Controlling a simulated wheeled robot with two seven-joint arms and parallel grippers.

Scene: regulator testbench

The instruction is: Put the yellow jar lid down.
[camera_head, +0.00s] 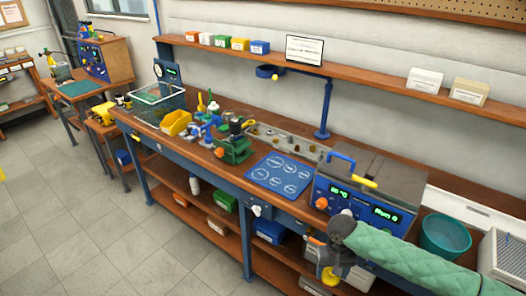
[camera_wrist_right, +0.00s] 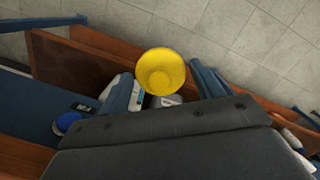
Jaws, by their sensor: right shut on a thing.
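The yellow jar lid (camera_head: 328,277) is at my right gripper (camera_head: 322,262), in front of the bench's front edge and below its top. The gripper is shut on the lid. In the right wrist view the lid (camera_wrist_right: 165,72) shows as a round yellow disc with a raised rim, over the floor and the edge of a wooden shelf. It appears clear of the bench top. My left gripper is not in view.
A blue mat with white rings (camera_head: 280,175) lies on the bench, left of a blue machine (camera_head: 360,205) with green displays. A teal bin (camera_head: 445,236) stands to its right. Tools and a yellow bin (camera_head: 175,122) crowd the bench's left part.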

